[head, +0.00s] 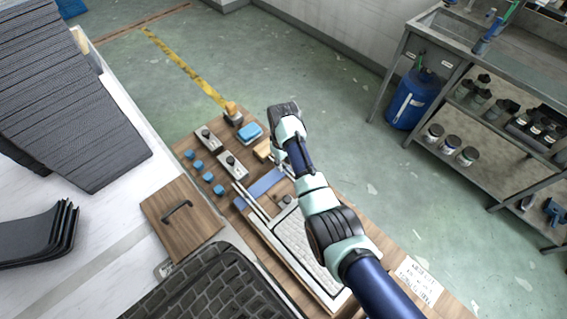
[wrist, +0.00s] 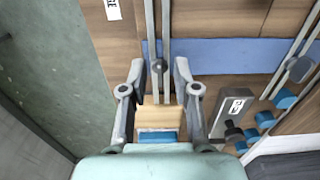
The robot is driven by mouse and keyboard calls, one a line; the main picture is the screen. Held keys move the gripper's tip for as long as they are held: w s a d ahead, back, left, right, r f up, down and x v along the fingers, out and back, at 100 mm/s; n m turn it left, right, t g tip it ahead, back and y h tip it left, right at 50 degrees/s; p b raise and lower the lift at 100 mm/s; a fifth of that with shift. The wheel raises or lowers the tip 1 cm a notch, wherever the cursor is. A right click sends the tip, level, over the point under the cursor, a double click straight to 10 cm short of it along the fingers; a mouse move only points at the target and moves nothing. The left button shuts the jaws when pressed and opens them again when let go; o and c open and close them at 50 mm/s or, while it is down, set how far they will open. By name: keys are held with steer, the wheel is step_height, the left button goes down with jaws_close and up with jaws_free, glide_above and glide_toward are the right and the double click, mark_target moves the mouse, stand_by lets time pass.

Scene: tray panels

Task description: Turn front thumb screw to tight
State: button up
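In the wrist view, my gripper (wrist: 158,82) is open and empty. Its fingers stand either side of a pair of metal rails and a small round grey knob (wrist: 158,66), which looks like a thumb screw. A similar knob (wrist: 299,69) sits on the other rails at the right. I cannot tell which is the front one, nor whether either is tight. In the head view, my gripper (head: 284,108) is over the far right part of the wooden bench, and my arm hides part of the rails (head: 252,203).
A blue strip (head: 265,185) crosses under the rails. Grey plates with black knobs (head: 232,166), several blue blocks (head: 208,177) and a blue tray (head: 249,132) lie to the left. A pale wooden block (wrist: 175,118) lies below my fingertips in the wrist view. Open floor (head: 330,95) lies right.

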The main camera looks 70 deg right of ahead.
jaws_close()
steer(key=shift+r+m+p, duration=0.1)
steer(key=shift+m+p, duration=0.2)
steer(key=shift+p, duration=0.15)
steer(key=shift+r+m+p, duration=0.1)
steer(key=shift+m+p, duration=0.75)
steer(key=shift+m, duration=0.15)
steer(key=m+p, duration=0.2)
steer(key=m, duration=0.1)
steer(key=shift+m, duration=0.3)
steer(key=m+p, duration=0.1)
steer(key=m, duration=0.5)
steer(key=shift+w+p, duration=0.15)
steer(key=shift+p, duration=0.2)
steer(key=m, duration=0.5)
steer(key=shift+m+p, duration=0.3)
steer(key=shift+m, duration=0.1)
